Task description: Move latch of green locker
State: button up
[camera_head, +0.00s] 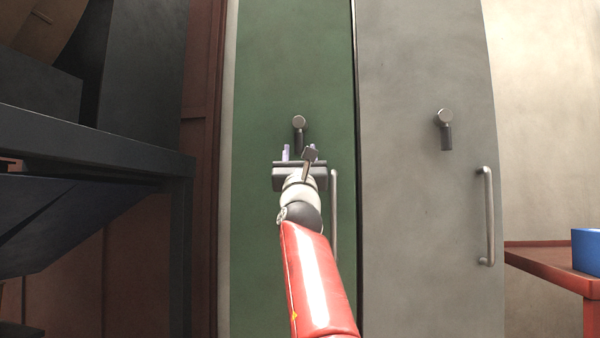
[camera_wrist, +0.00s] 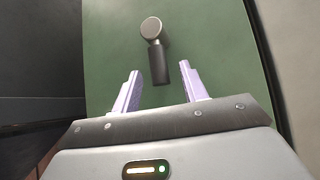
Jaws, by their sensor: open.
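The green locker (camera_head: 270,60) stands upright ahead of me, and its door fills most of the wrist view (camera_wrist: 105,50). Its latch (camera_head: 299,122) has a round light knob with a dark handle hanging straight down. In the wrist view the latch (camera_wrist: 155,50) lies beyond the fingertips, its lower end in line with the gap between them. My gripper (camera_head: 300,152) is open and empty, just below the latch in the head view. Its two pale purple fingers (camera_wrist: 159,75) stand on either side of the handle's end, apart from it. The green door's bar handle (camera_head: 334,215) is partly behind my arm.
A grey locker (camera_head: 400,200) stands to the right, with its own latch (camera_head: 445,130) pointing down and a bar handle (camera_head: 487,215). A dark metal frame (camera_head: 90,150) is on the left. A red table (camera_head: 555,262) with a blue box (camera_head: 587,250) is at right.

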aim_at(300, 149)
jog(key=shift+b+v, duration=0.3)
jog(key=shift+v, duration=0.55)
jog(key=shift+d+r+h+p, duration=0.15)
jog(key=shift+h+p, duration=0.15)
jog(key=shift+p, duration=0.15)
jog(key=shift+s+f, duration=0.65)
jog(key=shift+f, duration=0.1)
jog(key=shift+a+v, duration=0.2)
jog(key=shift+v, duration=1.25)
